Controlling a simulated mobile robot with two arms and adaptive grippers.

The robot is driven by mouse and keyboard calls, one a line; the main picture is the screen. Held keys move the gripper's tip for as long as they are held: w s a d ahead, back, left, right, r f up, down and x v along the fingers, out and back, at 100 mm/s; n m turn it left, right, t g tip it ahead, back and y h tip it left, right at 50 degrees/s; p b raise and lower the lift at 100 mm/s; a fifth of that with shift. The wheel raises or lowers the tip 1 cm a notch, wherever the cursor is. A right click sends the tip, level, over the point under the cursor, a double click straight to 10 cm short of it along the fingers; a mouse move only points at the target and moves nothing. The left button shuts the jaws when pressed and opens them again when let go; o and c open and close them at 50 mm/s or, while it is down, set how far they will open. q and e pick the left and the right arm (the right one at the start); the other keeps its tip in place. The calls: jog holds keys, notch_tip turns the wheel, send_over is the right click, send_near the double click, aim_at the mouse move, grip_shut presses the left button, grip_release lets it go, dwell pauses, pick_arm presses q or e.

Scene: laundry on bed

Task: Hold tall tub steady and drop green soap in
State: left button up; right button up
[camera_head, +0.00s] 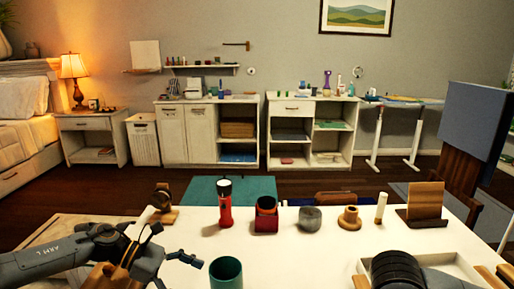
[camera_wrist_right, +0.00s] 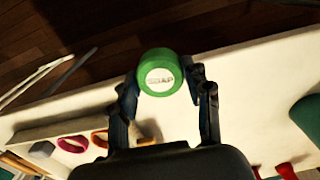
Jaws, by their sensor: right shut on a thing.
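The tall tub (camera_head: 226,272) is a dark green, open-topped cylinder standing upright at the front of the white table in the head view, its lower part cut off. Part of it also shows at the right edge of the right wrist view (camera_wrist_right: 308,115). My left gripper (camera_head: 178,272) is open just left of the tub, fingers apart, with no visible contact. The green soap (camera_wrist_right: 160,76) is a round piece with a white lettered face. My right gripper (camera_wrist_right: 165,92) is shut on it, one finger at each side. I cannot make out this gripper or the soap in the head view.
A red flashlight (camera_head: 225,203), a red holder (camera_head: 266,216), a grey round pot (camera_head: 310,219) and a wooden stand (camera_head: 424,205) line the table's far side. A pale tray (camera_head: 462,264) lies at the right.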

aim_at(225, 272)
pick_arm(q)
jog(key=b+x, duration=0.1)
jog(key=x, duration=0.5)
jog(key=shift+d+f, duration=0.1)
jog(key=shift+f, duration=0.1)
pick_arm(e)
jog(key=shift+f, duration=0.75)
pick_arm(q)
jog(key=shift+b+x, duration=0.4)
jog(key=shift+x, duration=0.4)
pick_arm(e)
jog(key=shift+f, duration=0.25)
pick_arm(q)
jog(key=shift+d+r, duration=0.1)
jog(key=shift+c, duration=0.4)
jog(key=c, duration=0.7)
pick_arm(e)
jog(key=shift+w, duration=0.1)
